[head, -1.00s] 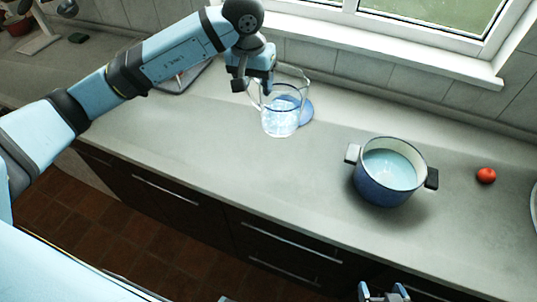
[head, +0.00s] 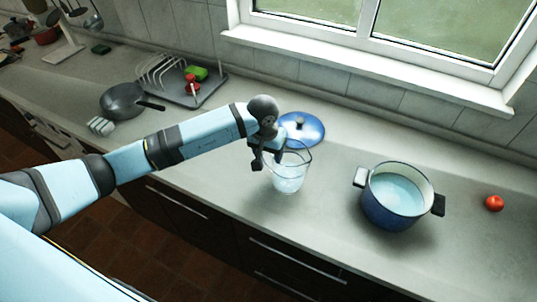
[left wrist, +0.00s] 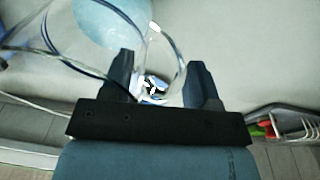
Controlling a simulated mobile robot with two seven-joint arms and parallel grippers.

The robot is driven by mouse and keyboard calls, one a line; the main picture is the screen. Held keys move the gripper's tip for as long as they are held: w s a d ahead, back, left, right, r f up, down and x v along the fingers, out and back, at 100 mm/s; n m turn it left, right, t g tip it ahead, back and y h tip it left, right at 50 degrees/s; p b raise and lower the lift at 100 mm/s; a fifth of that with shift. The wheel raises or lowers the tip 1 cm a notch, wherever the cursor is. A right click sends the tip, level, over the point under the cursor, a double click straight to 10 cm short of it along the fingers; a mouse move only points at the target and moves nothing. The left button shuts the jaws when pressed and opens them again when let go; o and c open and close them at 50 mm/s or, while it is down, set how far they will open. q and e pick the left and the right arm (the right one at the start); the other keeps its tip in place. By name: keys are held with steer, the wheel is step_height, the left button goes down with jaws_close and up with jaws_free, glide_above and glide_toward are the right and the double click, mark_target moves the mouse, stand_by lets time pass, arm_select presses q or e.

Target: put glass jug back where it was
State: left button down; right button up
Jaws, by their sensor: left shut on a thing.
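The clear glass jug (head: 290,180), holding clear water, is upright over the counter, left of the blue pot. My left gripper (head: 266,160) is shut on the jug's handle side. In the left wrist view clear glass shows between the fingers of my left gripper (left wrist: 158,85), and the jug's rim (left wrist: 45,38) curves at upper left. Whether the jug's base touches the counter is hard to tell. My right gripper is out of view.
The blue pot (head: 388,216) with pale blue liquid stands right of the jug. A blue lid (head: 310,133) lies behind the jug. A tomato (head: 494,203) is at far right. A dish rack (head: 165,75) and a grey pan (head: 122,103) stand at back left. Counter (head: 230,196) left of the jug is clear.

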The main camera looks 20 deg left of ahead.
arm_select(q)
steer(key=shift+f, duration=0.85)
steer(key=shift+f, duration=0.2)
steer(key=shift+c, duration=1.8)
jaws_free()
